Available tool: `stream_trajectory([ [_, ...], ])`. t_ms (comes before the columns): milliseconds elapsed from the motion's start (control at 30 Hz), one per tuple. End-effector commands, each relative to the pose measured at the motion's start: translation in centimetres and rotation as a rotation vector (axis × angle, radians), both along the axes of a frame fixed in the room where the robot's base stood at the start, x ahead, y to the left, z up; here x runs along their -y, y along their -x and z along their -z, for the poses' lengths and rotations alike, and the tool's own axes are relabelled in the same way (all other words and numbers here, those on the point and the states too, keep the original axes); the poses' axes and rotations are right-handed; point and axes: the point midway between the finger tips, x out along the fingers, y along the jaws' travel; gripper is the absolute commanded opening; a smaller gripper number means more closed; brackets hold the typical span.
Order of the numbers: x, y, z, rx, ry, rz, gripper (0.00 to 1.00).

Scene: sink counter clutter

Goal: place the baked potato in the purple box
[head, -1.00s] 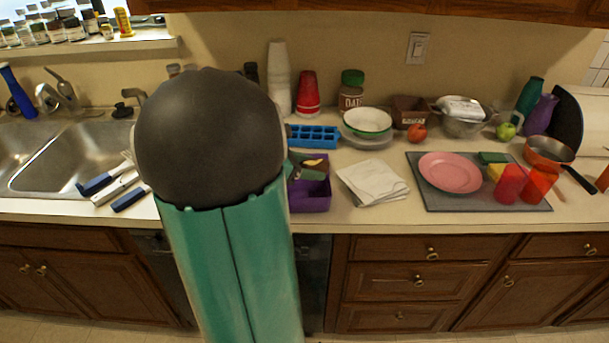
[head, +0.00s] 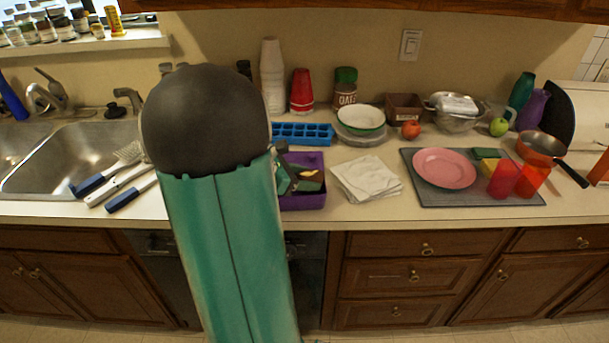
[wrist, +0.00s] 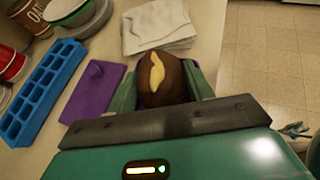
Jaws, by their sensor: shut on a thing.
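The baked potato (wrist: 165,82) is dark brown with a yellow strip along its top. My gripper (wrist: 162,88) is shut on it, with a teal finger on each side in the wrist view. The purple box (wrist: 95,92) shows left of the potato there, partly hidden by my gripper. In the head view, the potato (head: 309,184) and my gripper (head: 298,180) appear in front of the purple box (head: 305,202), overlapping its opening. My arm hides the box's left part. I cannot tell how high the potato is above the box.
A blue ice tray (head: 303,133) lies behind the box. A folded white cloth (head: 367,178) lies to its right. Blue-handled utensils (head: 115,182) lie to the left by the sink (head: 75,160). A grey mat (head: 470,198) with a pink plate (head: 444,168) is farther right.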

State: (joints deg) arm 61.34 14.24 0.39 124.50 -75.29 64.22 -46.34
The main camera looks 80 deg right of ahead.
Motion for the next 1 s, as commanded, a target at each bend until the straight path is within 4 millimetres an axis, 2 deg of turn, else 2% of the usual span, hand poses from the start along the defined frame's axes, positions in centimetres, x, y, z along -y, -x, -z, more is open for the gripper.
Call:
stream_trajectory([
  [167, 0.0, 0.0, 0.2, -0.001, 0.0, -0.001, 0.25],
  [200, 0.0, 0.0, 0.2, 0.0, 0.0, -0.001, 0.57],
  [300, 0.0, 0.0, 0.2, 0.0, 0.0, -0.001, 0.73],
  [600, 0.0, 0.0, 0.1, 0.0, 0.0, 0.0, 0.73],
  [767, 0.0, 0.0, -1.3, 0.003, 0.004, 0.0, 0.73],
  [1000, -2.4, -3.5, -3.2, 0.001, 0.002, -0.006, 0.73],
])
